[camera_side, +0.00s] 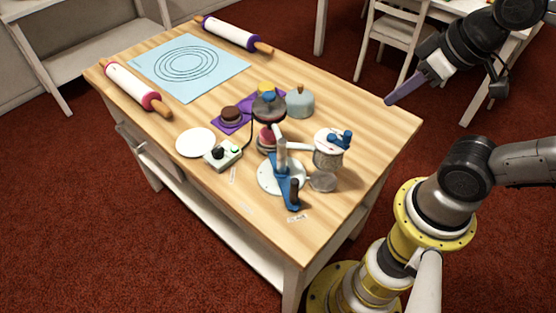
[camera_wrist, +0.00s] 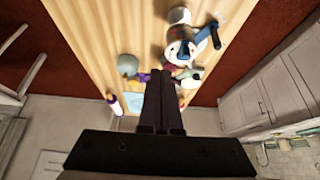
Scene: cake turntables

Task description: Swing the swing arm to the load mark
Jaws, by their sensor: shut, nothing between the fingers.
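The swing arm (camera_side: 290,201) is a blue bar with a black upright handle, on a round white base (camera_side: 266,183) near the table's front edge. It points toward the front edge, its end close to a small white label (camera_side: 297,218) whose print I cannot read. Two more small labels lie further left; I cannot tell which is the load mark. In the wrist view the blue arm (camera_wrist: 207,35) shows at upper right. My gripper (camera_side: 389,102) is shut and empty, raised well above and right of the swing arm. Its fingers (camera_wrist: 161,73) show in the wrist view.
A tub with blue items (camera_side: 328,152) stands right behind the base, with a clear dish (camera_side: 322,181) beside it. A control box (camera_side: 222,154), white plate (camera_side: 196,142), cakes and a teal dome (camera_side: 299,103) crowd the middle.

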